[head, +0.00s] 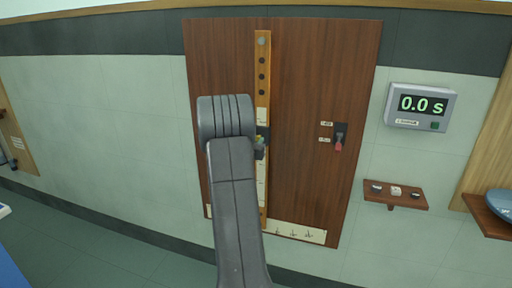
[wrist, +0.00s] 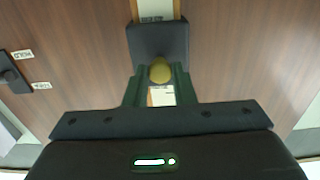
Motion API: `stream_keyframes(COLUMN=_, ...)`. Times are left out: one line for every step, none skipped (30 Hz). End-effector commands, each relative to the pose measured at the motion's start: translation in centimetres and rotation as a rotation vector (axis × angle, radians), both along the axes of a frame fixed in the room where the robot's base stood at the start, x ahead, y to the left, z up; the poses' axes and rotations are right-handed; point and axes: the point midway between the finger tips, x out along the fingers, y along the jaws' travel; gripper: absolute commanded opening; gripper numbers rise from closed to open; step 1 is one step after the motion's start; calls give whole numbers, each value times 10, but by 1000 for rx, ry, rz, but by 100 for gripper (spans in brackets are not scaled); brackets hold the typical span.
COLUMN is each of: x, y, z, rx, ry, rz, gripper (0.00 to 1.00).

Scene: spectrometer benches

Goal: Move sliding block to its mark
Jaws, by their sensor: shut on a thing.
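The sliding block (wrist: 158,38) is dark and sits on the pale vertical rail (head: 263,100) on the brown wall board. A round brass-yellow knob (wrist: 160,71) stands out from its face. My gripper (wrist: 160,82) has its two dark green fingers on either side of this knob, shut on it. In the head view my arm covers much of the rail's left side, and only a dark bit of the block (head: 264,131) shows beside it. I cannot make out which line on the rail is the mark.
A switch with a red lever (head: 339,144) is on the board to the right. A timer (head: 421,106) reads 0.0 s. A small wooden shelf (head: 395,194) holds several small items. A pale strip (head: 300,233) runs along the board's bottom.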

Motion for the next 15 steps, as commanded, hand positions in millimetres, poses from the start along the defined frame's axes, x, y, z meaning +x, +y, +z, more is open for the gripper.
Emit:
stream_keyframes(x=0, y=0, z=18, rx=0, ry=-5, rz=-1, gripper=0)
stream_keyframes(x=0, y=0, z=22, rx=-1, ry=-5, rz=-2, gripper=0)
stream_keyframes(x=0, y=0, z=25, rx=-1, ry=-5, rz=-2, gripper=0)
stream_keyframes(x=0, y=0, z=27, rx=-1, ry=-5, rz=-2, gripper=0)
stream_keyframes(x=0, y=0, z=28, rx=0, ry=-4, rz=-2, gripper=0)
stream_keyframes(x=0, y=0, z=29, rx=-1, ry=-4, rz=-1, gripper=0)
stream_keyframes(x=0, y=0, z=29, rx=-1, ry=-4, rz=-1, gripper=0)
stream_keyframes(x=0, y=0, z=28, rx=-1, ry=-3, rz=-1, gripper=0)
stream_keyframes(x=0, y=0, z=27, rx=-1, ry=-3, rz=-1, gripper=0)
stream_keyframes(x=0, y=0, z=27, rx=-1, ry=-3, rz=-1, gripper=0)
stream_keyframes(x=0, y=0, z=27, rx=-1, ry=-3, rz=-1, gripper=0)
stream_keyframes(x=0, y=0, z=26, rx=-1, ry=-2, rz=-1, gripper=0)
stream_keyframes(x=0, y=0, z=26, rx=-1, ry=-2, rz=-1, gripper=0)
stream_keyframes(x=0, y=0, z=26, rx=-1, ry=-2, rz=-1, gripper=0)
stream_keyframes(x=0, y=0, z=26, rx=0, ry=-1, rz=-1, gripper=27)
